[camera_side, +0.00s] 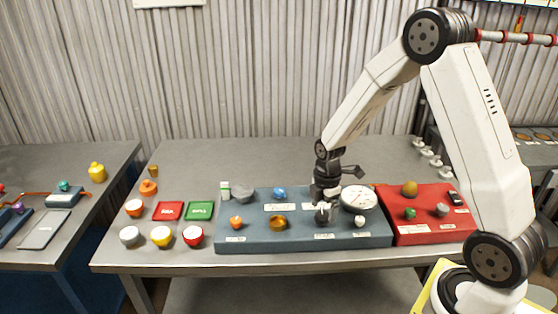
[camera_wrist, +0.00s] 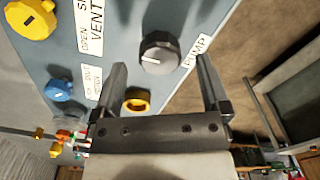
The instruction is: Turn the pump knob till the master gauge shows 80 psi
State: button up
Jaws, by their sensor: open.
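The pump knob (camera_wrist: 160,53) is dark grey and round, beside a white label reading PUMP (camera_wrist: 197,50) in the wrist view. My gripper (camera_wrist: 161,64) is open, its two fingers apart on either side of the knob's near side. I cannot tell whether they touch it. In the side view my gripper (camera_side: 326,203) points down over the blue panel (camera_side: 250,241) and largely covers the knob. The master gauge (camera_side: 359,198), a white round dial, is just right of my gripper. Its reading is too small to tell.
Other knobs stand close by on the blue panel: a yellow one (camera_side: 278,223), an orange one (camera_side: 236,222), a blue one (camera_side: 280,193) and a white one (camera_side: 360,222). A red panel (camera_side: 418,231) adjoins on the right. Small bowls and trays lie to the left.

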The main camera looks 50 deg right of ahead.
jog(key=shift+f, duration=1.05)
jog(key=c, duration=1.3)
